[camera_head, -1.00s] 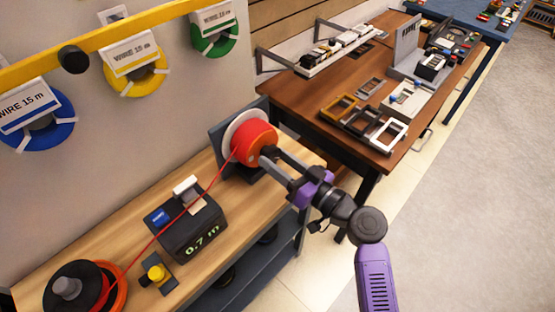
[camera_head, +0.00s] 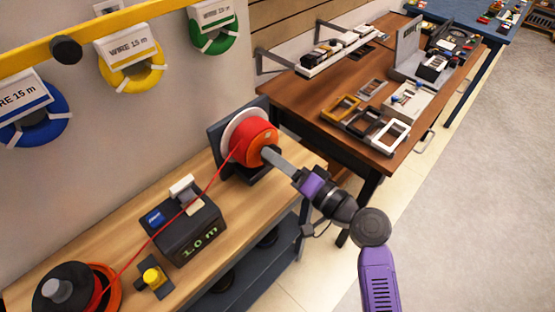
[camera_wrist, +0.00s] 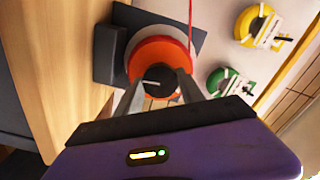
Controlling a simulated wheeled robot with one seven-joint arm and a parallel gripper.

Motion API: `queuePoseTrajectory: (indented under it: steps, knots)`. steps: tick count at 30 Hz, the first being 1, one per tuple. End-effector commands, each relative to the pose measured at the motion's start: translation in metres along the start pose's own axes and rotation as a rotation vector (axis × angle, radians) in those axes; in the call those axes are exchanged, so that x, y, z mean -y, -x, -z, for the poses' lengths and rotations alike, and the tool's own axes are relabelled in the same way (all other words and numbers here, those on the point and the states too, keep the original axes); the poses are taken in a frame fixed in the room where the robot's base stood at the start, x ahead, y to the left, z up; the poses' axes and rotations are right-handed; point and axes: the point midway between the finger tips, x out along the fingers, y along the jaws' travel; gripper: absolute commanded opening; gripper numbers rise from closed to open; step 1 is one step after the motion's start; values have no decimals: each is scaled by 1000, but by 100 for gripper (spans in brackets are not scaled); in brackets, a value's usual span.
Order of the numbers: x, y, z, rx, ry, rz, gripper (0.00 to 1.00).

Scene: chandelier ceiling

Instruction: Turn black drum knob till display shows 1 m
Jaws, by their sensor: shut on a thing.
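The red-orange drum (camera_head: 254,138) with a white flange stands on the wooden bench at its far end. Its black knob (camera_wrist: 159,78) shows in the wrist view at the drum's centre, between my fingertips. My gripper (camera_head: 270,154) is shut on the black knob. The dark meter box (camera_head: 187,228) has a display (camera_head: 200,239) that reads 1.0 m. A red wire (camera_head: 165,227) runs from the drum past the meter to the black and orange spool (camera_head: 68,290) at the lower left.
Blue, yellow (camera_head: 131,65) and green wire coils hang on the wall rail. A brown table (camera_head: 300,95) with frames and parts stands behind my arm. Open floor lies to the right.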

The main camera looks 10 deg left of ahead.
Motion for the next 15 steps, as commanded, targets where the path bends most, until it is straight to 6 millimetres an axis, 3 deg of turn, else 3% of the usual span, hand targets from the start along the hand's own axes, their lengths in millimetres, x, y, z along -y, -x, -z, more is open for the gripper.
queuePoseTrajectory:
  steps: [15]
  knots:
    - [-1, 1, 1, -2, -123, -2, 5]
